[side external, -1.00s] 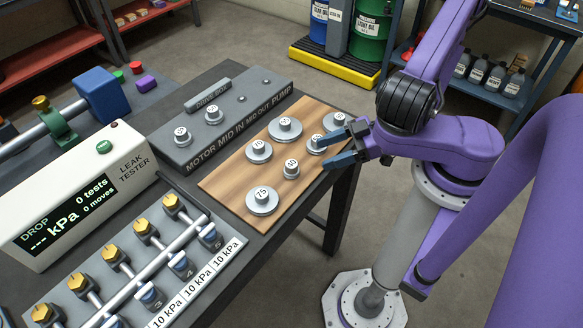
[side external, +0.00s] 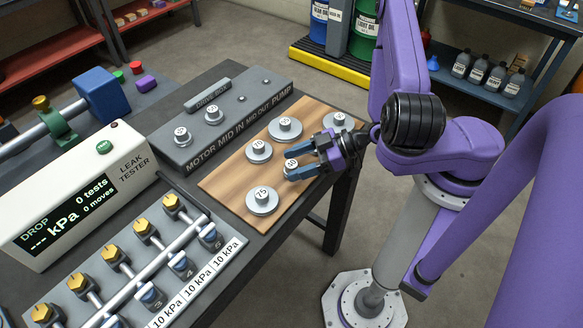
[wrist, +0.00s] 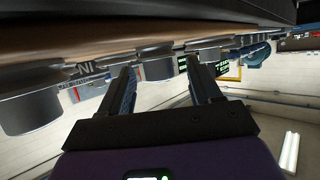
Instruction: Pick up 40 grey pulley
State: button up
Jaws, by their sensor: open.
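Several grey pulleys with white number tags stand on the wooden board. A small grey pulley (side external: 290,166) near the board's right edge has a tag too small to read surely, so I cannot confirm it is the 40. My gripper (side external: 294,162) is open, low over the board, with its blue fingers on either side of this pulley and partly hiding it. I cannot tell whether they touch it. In the wrist view, a grey pulley (wrist: 157,68) shows between the spread fingers (wrist: 165,75).
A wide pulley tagged 75 (side external: 262,200) stands toward the front. The drive box (side external: 220,125) carries two pulleys. The leak tester (side external: 75,195) is at left. The board's front-left part (side external: 225,185) is bare.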

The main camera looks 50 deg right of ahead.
jog(key=shift+x, duration=0.75)
jog(key=c, duration=1.1)
